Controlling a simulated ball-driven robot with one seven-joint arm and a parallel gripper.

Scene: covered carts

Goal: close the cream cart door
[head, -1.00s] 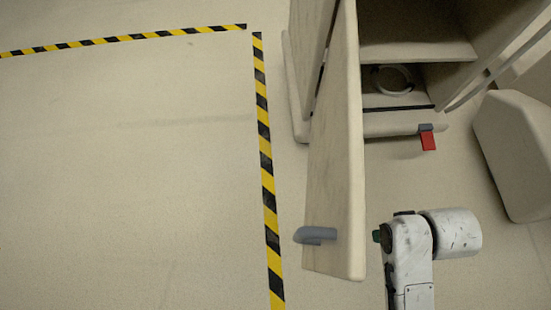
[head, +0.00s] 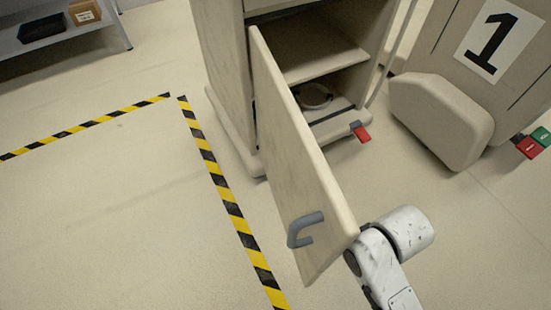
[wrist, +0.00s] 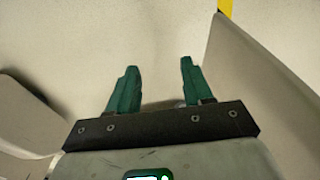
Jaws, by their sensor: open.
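The cream cart (head: 225,80) stands at the upper middle of the head view. Its door (head: 290,150) hangs wide open from the cart's left side, with a grey handle (head: 305,229) on its outer face. Inside are a shelf (head: 320,60) and a round ring (head: 314,95) below it. My white arm is at the door's lower right edge in the head view, and my gripper is hidden there. In the wrist view my gripper (wrist: 155,82) has two green fingers apart with nothing between them. A pale panel, apparently the door (wrist: 265,75), stands to their right.
Yellow-black tape (head: 225,195) marks the floor left of the door. A red pedal (head: 361,133) sticks out at the cart's base. A rounded cream block (head: 440,120) and a panel marked 1 (head: 490,40) stand at right. A grey shelf (head: 60,45) is far left.

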